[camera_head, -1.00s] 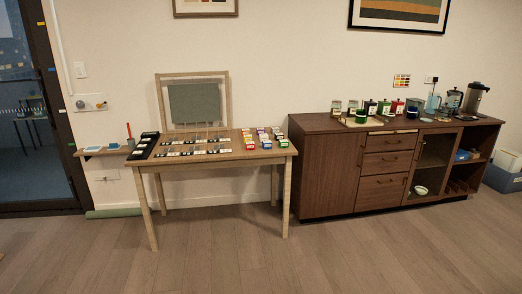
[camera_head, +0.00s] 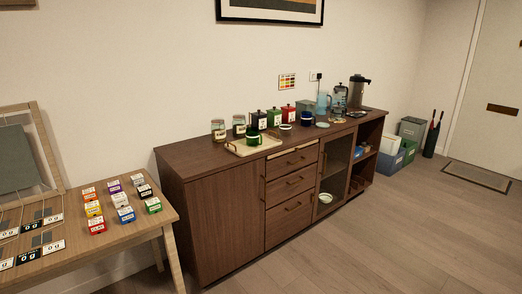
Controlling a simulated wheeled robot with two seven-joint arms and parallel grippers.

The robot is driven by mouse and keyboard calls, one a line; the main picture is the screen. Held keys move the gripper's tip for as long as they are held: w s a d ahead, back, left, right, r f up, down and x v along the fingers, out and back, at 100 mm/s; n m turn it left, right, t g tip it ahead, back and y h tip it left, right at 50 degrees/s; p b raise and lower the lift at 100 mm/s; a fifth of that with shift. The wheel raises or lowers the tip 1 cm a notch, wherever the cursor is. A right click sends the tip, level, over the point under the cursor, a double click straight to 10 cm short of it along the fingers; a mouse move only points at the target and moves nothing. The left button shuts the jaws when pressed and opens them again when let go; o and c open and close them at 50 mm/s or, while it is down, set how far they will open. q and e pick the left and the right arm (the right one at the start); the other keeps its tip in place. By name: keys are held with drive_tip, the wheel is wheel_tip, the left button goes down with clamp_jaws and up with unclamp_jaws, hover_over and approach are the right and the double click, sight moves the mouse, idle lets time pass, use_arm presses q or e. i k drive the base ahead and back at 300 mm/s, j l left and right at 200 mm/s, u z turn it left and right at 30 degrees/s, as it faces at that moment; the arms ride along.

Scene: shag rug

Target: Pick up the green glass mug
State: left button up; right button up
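A small green mug (camera_head: 254,138) stands on a light tray (camera_head: 238,149) on top of the dark wooden sideboard (camera_head: 222,174), near its front left part. It looks upright; its handle is too small to make out surely. Neither of my grippers is in the head view.
Jars (camera_head: 218,130) and red, green and dark canisters (camera_head: 289,115) stand behind the mug. A dark blue mug (camera_head: 306,118), a blue pitcher (camera_head: 323,103) and a tall dispenser (camera_head: 358,91) are further right. A wooden table (camera_head: 150,222) with small boxes is at left. The floor in front is clear.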

sight(253, 134)
drive_tip(key=i+l+z, duration=0.25)
drive_tip(key=i, duration=1.05)
drive_tip(key=j, duration=0.15)
